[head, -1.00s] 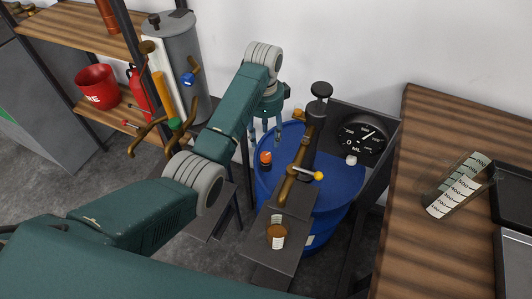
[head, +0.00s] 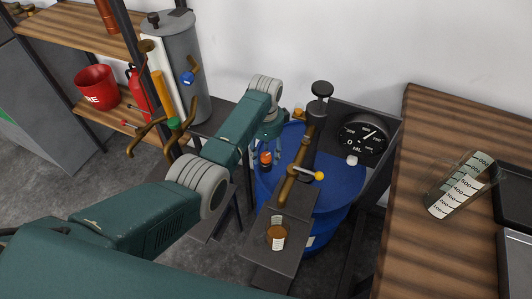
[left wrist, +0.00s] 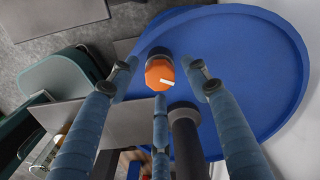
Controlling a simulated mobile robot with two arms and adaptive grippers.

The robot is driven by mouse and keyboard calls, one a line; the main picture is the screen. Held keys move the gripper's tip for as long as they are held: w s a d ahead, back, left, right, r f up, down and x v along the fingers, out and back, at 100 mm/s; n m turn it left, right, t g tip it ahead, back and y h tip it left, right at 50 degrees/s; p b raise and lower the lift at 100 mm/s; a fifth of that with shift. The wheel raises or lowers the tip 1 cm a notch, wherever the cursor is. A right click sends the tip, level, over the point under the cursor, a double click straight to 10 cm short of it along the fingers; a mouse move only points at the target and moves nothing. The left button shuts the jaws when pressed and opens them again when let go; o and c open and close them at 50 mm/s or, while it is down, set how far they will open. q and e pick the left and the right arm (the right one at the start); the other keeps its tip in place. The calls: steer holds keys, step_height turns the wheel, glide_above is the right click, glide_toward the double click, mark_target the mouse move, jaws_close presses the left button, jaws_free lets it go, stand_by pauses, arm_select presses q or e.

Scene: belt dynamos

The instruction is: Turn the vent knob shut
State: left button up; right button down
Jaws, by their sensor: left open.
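The vent knob appears to be the small orange knob (head: 265,158) on a black base on top of the blue drum (head: 337,186). In the left wrist view the orange knob (left wrist: 160,73) is faceted with a white mark on it. Contact cannot be told. My right gripper is not in view.
A dark hand pump (head: 308,135) with a yellow-tipped lever (head: 318,176) stands close right of the gripper. A dial gauge (head: 363,137) is behind the drum. A wooden bench (head: 413,155) is at right.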

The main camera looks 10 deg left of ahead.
arm_select(q)
steer(key=shift+c, duration=0.5)
steer(key=c, duration=1)
steer(key=shift+c, duration=0.2)
